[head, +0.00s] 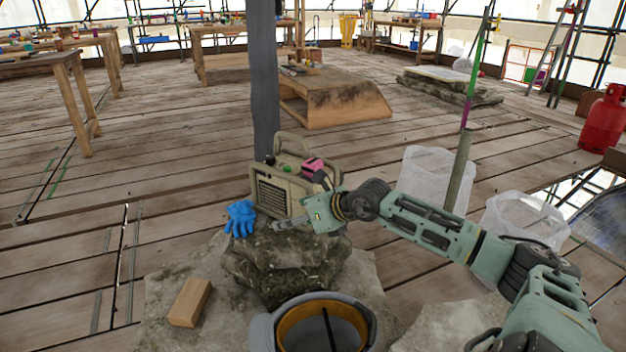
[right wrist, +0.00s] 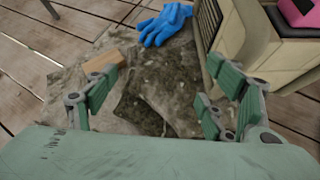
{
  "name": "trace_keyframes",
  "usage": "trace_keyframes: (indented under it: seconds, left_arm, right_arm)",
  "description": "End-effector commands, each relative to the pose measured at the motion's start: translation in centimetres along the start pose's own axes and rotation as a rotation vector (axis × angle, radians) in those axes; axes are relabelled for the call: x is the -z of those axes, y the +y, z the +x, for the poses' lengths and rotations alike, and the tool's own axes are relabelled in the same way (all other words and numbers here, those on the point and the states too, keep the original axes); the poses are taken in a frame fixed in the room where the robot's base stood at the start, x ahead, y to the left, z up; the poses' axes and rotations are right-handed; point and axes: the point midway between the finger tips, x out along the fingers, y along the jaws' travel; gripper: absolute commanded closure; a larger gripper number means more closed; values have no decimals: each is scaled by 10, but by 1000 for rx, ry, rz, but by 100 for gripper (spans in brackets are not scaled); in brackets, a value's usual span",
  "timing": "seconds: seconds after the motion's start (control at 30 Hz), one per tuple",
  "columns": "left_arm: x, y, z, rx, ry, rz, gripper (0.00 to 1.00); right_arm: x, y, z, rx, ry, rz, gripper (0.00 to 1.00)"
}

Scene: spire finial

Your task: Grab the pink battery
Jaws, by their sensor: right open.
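The pink battery (head: 313,166) is a small pink and black block in the head view, at the top right of a beige boxy machine (head: 272,194). My left gripper is not in view.
A blue glove (head: 240,217) lies left of the machine. The mossy grey stone (head: 280,268) is below my gripper. A wooden block (head: 189,302) and a grey bucket (head: 262,333) are nearer. A dark post (head: 264,80) rises behind the machine. Plank floor at left is clear.

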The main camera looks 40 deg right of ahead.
Motion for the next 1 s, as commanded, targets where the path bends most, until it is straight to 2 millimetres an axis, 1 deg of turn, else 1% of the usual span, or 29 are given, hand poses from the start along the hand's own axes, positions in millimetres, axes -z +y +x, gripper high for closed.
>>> trace_keyframes:
  seconds: [0.03, 0.1, 0.2, 0.3, 0.37, 0.43, 0.6, 0.77, 0.87, 1.0]
  left_arm:
    - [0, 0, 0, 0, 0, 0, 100]
    - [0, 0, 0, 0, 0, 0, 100]
    - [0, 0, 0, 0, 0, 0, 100]
    - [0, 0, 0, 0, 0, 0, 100]
    - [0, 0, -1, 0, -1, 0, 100]
    - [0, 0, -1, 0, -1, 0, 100]
    - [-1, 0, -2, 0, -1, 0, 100]
    - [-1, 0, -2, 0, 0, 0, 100]
    - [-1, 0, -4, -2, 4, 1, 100]
    - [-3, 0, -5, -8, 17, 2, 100]
  right_arm:
    - [-23, -33, -12, 89, -30, -62, 24]
    - [-47, -67, -28, 185, -61, -130, 24]
    - [-72, -98, -46, 281, -90, -196, 24]
    - [-85, -115, -57, 332, -106, -230, 24]
    - [-89, -120, -58, 347, -111, -239, 24]
    - [-90, -124, -54, 352, -113, -239, 24]
    - [-92, -127, -42, 350, -113, -239, 24]
    - [-92, -128, -35, 348, -111, -242, 24]
    - [-92, -130, -27, 347, -112, -238, 24]
    - [-92, -134, -9, 346, -112, -238, 24]
